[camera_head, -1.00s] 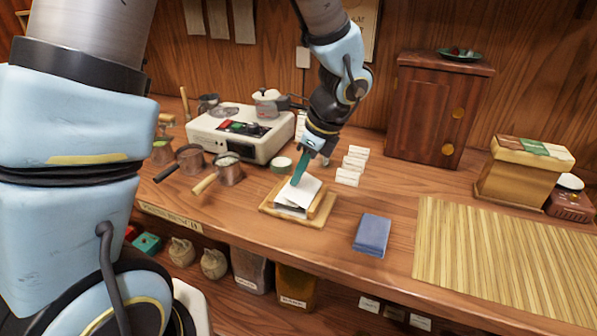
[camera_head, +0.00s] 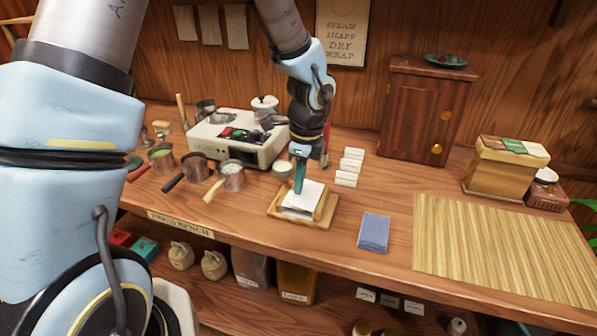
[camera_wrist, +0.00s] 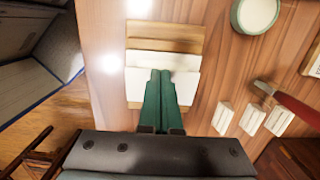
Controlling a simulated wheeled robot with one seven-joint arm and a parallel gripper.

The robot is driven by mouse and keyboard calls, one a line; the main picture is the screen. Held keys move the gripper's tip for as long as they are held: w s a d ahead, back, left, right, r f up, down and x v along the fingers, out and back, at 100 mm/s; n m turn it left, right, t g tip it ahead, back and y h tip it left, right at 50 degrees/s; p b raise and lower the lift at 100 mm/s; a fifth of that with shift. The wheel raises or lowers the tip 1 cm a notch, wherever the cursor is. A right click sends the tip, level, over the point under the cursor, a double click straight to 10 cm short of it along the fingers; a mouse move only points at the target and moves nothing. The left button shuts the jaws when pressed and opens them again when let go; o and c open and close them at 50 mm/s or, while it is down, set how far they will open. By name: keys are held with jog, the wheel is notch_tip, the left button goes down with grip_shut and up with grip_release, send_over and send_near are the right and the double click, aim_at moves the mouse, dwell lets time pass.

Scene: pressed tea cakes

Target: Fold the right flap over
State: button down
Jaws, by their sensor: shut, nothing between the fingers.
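The white paper wrapper (camera_head: 302,198) lies on a wooden tray (camera_head: 284,217) on the bench. It also shows in the wrist view as white panels (camera_wrist: 135,84), with a folded edge running across the tray (camera_wrist: 160,31). My gripper (camera_head: 298,190) points down with its green fingers at the back left part of the paper. In the wrist view the green fingers are together, with nothing between them, and their tips overlap the white paper. I cannot tell whether they press on it. Whatever lies under the paper is hidden, and I cannot tell which flap is which.
A folded blue cloth (camera_head: 373,232) lies right of the tray, with a slatted mat (camera_head: 500,250) farther right. Bench between tray and cloth is clear.

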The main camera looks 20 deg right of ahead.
jog(key=shift+w+a+g+h+p, duration=0.15)
jog(key=shift+a+g+h+p, duration=0.1)
jog(key=shift+g+h+p, duration=0.25)
jog(key=shift+f+p, duration=0.3)
jog(key=shift+r+p, duration=1.05)
jog(key=shift+r, duration=0.05)
notch_tip(320, 180, up, 13)
jog(key=w+a+f+n+t, duration=0.1)
jog(key=w+a+f+n, duration=0.1)
jog(key=a+n, duration=2.3)
jog(key=a, duration=0.7)
jog(key=shift+t+b, duration=0.3)
jog(key=shift+t, duration=0.1)
